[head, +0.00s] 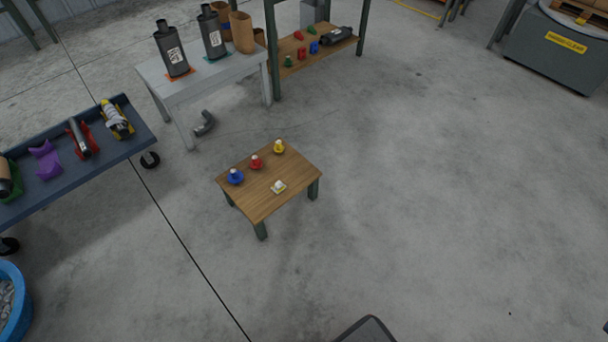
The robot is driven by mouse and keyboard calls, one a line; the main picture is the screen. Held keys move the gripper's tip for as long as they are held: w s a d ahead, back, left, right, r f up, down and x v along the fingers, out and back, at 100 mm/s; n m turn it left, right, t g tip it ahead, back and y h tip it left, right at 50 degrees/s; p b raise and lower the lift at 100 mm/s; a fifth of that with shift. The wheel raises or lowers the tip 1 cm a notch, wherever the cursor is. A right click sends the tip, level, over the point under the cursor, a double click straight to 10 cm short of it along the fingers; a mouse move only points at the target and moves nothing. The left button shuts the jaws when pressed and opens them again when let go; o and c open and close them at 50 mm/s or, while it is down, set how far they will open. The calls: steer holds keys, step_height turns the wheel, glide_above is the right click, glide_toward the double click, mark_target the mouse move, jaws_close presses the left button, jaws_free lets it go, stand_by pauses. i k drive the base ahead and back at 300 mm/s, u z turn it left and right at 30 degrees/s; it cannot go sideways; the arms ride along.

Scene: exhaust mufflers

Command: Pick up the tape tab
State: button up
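A low wooden table (262,205) stands alone near the middle of the head view. A small white piece on a pale yellowish base (279,187) lies near its front right part; it looks most like the tape tab, but it is too small to be sure. A blue piece (235,177), a red piece (255,162) and a yellow piece (279,147) with pale tops stand in a row along the table's back left side. My gripper is not in view.
A grey table (190,88) with mufflers and a wooden shelf (300,61) stand behind. A bent pipe (205,123) lies on the floor. Floor to the right is clear.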

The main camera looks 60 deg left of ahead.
mark_target(279, 187)
steer(key=u, duration=0.3)
steer(key=i, duration=0.9)
steer(key=u, duration=1.3)
steer(key=i, duration=0.6)
steer(key=u, duration=0.65)
